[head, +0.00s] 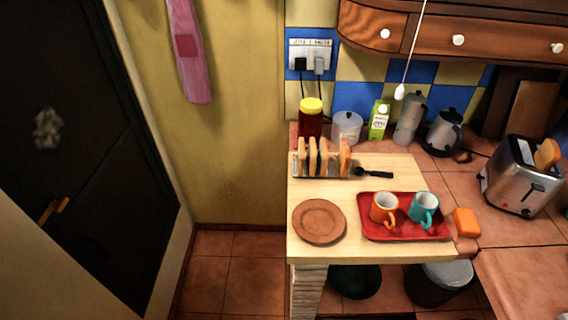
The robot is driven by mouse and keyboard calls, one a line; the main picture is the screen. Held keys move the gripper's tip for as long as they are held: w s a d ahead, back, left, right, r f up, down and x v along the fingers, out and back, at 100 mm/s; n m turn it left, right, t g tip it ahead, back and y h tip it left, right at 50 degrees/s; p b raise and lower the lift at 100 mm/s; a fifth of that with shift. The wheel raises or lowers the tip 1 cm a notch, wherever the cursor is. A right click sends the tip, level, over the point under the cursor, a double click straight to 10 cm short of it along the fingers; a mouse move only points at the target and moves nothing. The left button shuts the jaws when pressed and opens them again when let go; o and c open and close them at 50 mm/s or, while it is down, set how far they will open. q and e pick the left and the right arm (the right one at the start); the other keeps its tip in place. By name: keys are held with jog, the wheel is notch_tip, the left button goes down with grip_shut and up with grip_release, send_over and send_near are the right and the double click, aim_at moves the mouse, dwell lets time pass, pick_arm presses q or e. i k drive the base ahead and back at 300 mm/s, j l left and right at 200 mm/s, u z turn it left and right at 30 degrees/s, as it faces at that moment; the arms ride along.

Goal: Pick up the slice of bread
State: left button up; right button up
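Several slices of bread (312,156) stand upright in a toast rack (322,175) at the back left of the wooden board on the counter. The slice at the right end of the rack (345,157) stands a little apart from the others. One more slice of bread (547,153) sticks up, tilted, out of the silver toaster (515,178) at the far right. The pictures do not show which slice is meant. Neither of my grippers is in view.
A brown plate (319,221) lies at the board's front left. A black-handled utensil (373,173) lies beside the rack. A yellow-lidded jar (311,120) stands behind the rack. A hanging cord (412,50) dangles above.

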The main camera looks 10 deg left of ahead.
aim_at(549, 157)
jog(key=z, duration=1.35)
